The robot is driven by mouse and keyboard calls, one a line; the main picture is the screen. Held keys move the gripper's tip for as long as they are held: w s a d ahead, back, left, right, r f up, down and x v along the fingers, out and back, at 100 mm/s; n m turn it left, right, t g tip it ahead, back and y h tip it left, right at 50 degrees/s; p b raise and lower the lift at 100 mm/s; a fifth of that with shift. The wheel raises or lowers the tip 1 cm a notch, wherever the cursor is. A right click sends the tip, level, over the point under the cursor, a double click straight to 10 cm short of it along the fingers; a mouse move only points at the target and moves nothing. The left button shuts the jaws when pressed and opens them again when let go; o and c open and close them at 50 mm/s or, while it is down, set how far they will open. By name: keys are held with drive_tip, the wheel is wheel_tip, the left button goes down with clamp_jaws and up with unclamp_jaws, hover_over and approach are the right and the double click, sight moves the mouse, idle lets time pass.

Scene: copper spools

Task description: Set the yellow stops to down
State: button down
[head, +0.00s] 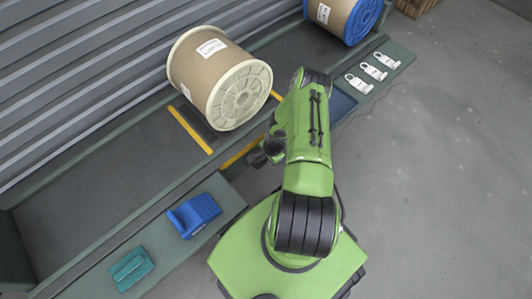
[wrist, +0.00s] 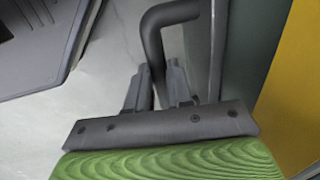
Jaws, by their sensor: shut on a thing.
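A yellow stop (head: 190,130) shows as a narrow bar across the grey deck, left of the cream spool (head: 240,97) with brown wrapping. A second yellow bar (head: 276,95) shows at the spool's right, partly hidden by the spool and my arm. I cannot tell whether either is raised or down. My gripper (wrist: 158,82) is shut on a dark bent handle (wrist: 153,40) beside the deck's front side. In the head view my gripper (head: 262,154) is small and dark, and the handle cannot be made out there. A yellow panel (wrist: 300,95) fills the wrist view's right edge.
A blue-ended spool (head: 345,15) stands farther along the deck. The grey floor at right is clear.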

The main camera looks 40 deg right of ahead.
drive_tip(key=shift+f, duration=0.15)
drive_tip(key=c, duration=1)
unclamp_jaws()
drive_tip(key=s+r+p, duration=0.1)
drive_tip(key=r+p, duration=0.1)
drive_tip(key=r, duration=0.3)
drive_tip(key=s+r+p, duration=0.1)
drive_tip(key=r+p, duration=0.1)
drive_tip(key=r, duration=0.3)
drive_tip(key=s+r+p, duration=0.1)
drive_tip(key=r+p, duration=0.1)
drive_tip(key=r, duration=0.3)
drive_tip(key=shift+r, duration=0.25)
drive_tip(key=shift+w, duration=0.1)
